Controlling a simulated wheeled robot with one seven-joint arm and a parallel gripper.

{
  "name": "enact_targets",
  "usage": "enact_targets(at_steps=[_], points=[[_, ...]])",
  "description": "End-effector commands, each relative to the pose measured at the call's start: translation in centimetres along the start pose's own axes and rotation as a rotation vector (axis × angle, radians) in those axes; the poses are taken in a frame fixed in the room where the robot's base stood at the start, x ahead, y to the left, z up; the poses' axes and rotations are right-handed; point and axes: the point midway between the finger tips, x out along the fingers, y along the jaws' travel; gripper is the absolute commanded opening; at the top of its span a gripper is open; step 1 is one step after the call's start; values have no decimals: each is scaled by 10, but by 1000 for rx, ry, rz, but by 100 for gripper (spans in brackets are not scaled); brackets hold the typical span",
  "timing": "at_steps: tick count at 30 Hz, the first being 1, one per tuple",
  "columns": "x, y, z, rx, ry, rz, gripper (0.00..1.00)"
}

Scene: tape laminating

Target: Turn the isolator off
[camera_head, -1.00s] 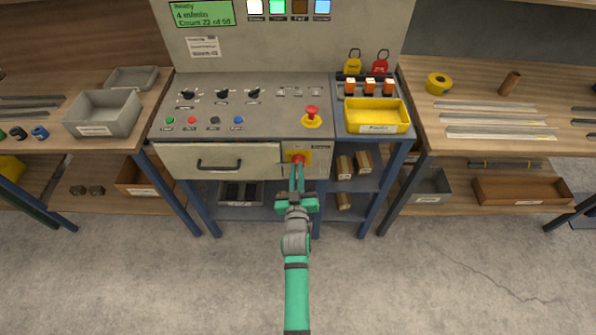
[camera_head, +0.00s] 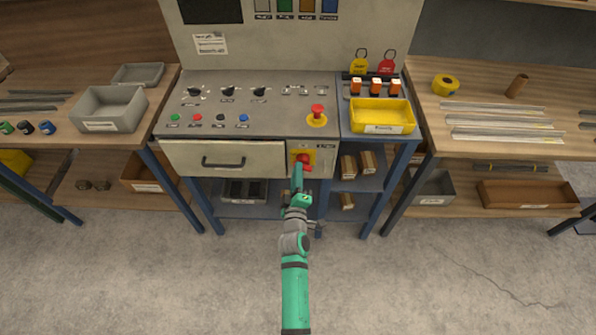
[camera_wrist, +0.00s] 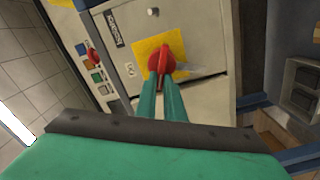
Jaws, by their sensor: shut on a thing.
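The isolator is a red rotary handle (camera_head: 304,161) on a yellow plate (camera_head: 293,154), on the machine's front panel to the right of the drawer. In the wrist view the red handle (camera_wrist: 161,60) sits on the yellow plate (camera_wrist: 177,45), which appears tilted with the camera. My gripper (camera_head: 298,165) reaches the handle from the front, with its fingers shut on it. In the wrist view my green fingers (camera_wrist: 162,80) meet at the handle's lower part and hide some of it. The machine's display (camera_head: 212,10) is dark.
Above the isolator, a red emergency stop (camera_head: 317,112) stands on the sloped control panel (camera_head: 270,105). A yellow tray (camera_head: 381,127), red and yellow tags (camera_head: 388,66) and orange-topped items (camera_head: 376,85) are to the right. A drawer handle (camera_head: 223,162) juts out at the left.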

Motion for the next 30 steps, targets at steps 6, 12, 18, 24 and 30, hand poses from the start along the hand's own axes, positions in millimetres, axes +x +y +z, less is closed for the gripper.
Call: enact_targets(at_steps=[6,12,18,24,30], points=[[-1,-5,1,-189,-1,-3,0],[-1,-8,2,-323,-2,-3,0],[-1,-10,3,-410,-2,-3,0],[-1,-10,4,-451,-2,-3,0],[-1,-10,4,-462,-3,-3,0]])
